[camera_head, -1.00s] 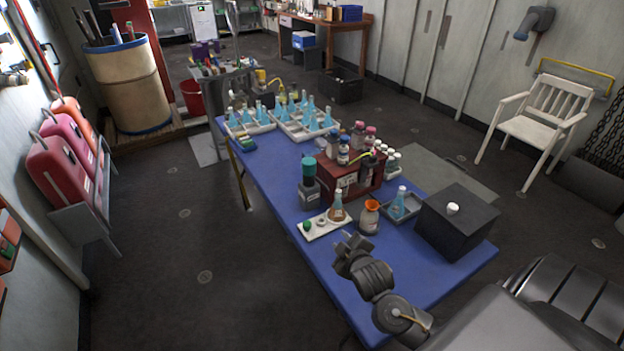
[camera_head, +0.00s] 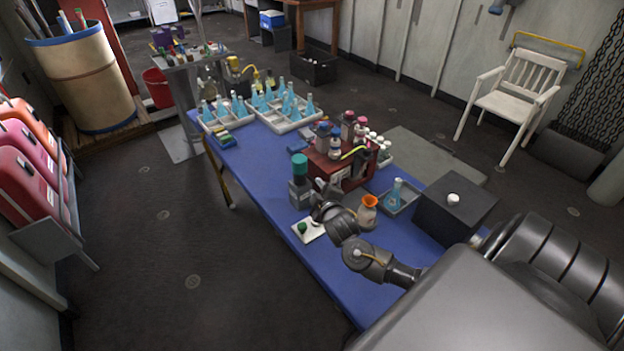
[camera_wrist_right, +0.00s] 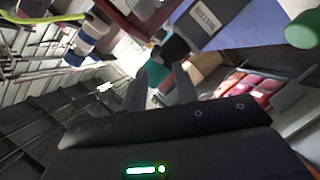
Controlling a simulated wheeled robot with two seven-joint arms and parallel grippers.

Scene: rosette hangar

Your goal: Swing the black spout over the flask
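A grey labelled dispenser with a teal cap (camera_head: 299,166) stands on the blue table. In the right wrist view a black part (camera_wrist_right: 176,48), apparently the spout, lies beside the teal cap, just beyond my fingertips. I cannot pick the spout out clearly in the head view. The flask on the plate is hidden behind this gripper. My left gripper is not in view.
A red box (camera_head: 335,170) with bottles and a yellow tube stands behind my gripper. The table's left front is clear.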

